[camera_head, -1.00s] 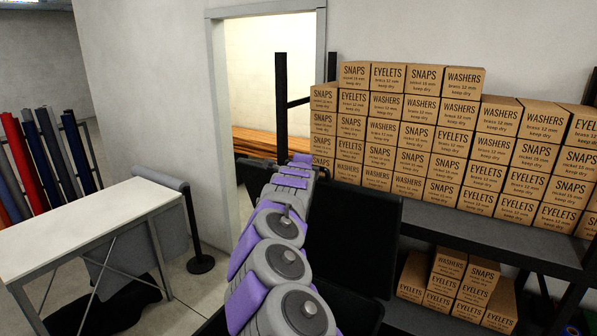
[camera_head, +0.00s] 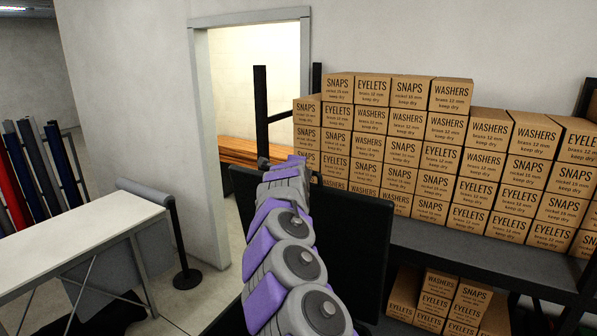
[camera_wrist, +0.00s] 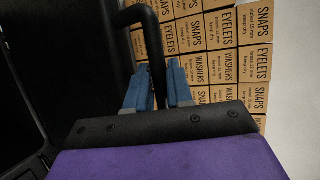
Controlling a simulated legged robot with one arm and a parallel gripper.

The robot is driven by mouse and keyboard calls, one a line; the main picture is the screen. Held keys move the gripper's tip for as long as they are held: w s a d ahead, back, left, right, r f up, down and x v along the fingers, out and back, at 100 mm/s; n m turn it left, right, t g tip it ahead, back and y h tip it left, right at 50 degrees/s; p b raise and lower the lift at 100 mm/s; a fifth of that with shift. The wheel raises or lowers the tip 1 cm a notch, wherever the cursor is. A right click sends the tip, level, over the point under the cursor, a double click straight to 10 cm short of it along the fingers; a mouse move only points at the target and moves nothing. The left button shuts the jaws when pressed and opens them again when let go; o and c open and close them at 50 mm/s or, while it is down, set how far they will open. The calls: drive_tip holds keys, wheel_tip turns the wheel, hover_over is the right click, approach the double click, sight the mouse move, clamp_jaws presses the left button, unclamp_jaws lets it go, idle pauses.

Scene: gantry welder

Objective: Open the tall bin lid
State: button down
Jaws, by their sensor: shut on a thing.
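The tall bin's lid (camera_head: 360,235) is a black panel standing steeply raised just right of my arm in the head view. In the wrist view, a large black panel (camera_wrist: 60,75) of the bin fills the left side. A bent black bar handle (camera_wrist: 157,72) rises between my blue fingers. My gripper (camera_wrist: 156,78) is shut on this handle, one finger on each side of it. In the head view my arm reaches forward over the bin, and the fingertips are too small to make out. Most of the bin body is hidden behind my arm.
A black shelf (camera_head: 480,260) at the right bears stacked cartons (camera_head: 430,155), close beyond the lid. A white table (camera_head: 80,235) and a black post (camera_head: 182,240) stand at the left. Open floor shows between the table and the bin, beside the doorway (camera_head: 235,90).

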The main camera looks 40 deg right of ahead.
drive_tip(key=shift+f, duration=0.1)
drive_tip(key=c, duration=1.4)
unclamp_jaws()
drive_tip(key=o, duration=0.3)
drive_tip(key=shift+w+d, duration=0.15)
drive_tip(key=shift+w, duration=0.05)
drive_tip(key=shift+d, duration=0.15)
drive_tip(key=shift+s, duration=0.1)
